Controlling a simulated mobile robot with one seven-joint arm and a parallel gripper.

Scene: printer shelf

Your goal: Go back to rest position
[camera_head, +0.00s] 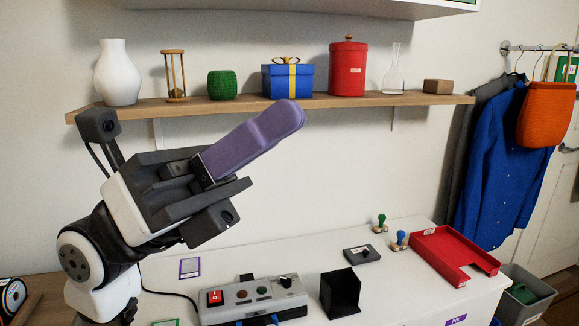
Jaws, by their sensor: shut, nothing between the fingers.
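My gripper (252,146) is at the left middle of the head view, raised above the white cabinet top (300,256) and in front of the wall. Its purple fingers point up and to the right and are pressed together, with nothing between them. My gripper appears apart from the objects on the shelf and the cabinet.
The shelf holds a white vase (117,74), an hourglass (174,77), a blue gift box (287,78), a red canister (347,68) and a glass flask (392,72). Below stand a control box (252,300), a black holder (340,292), stamps and a red tray (454,254).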

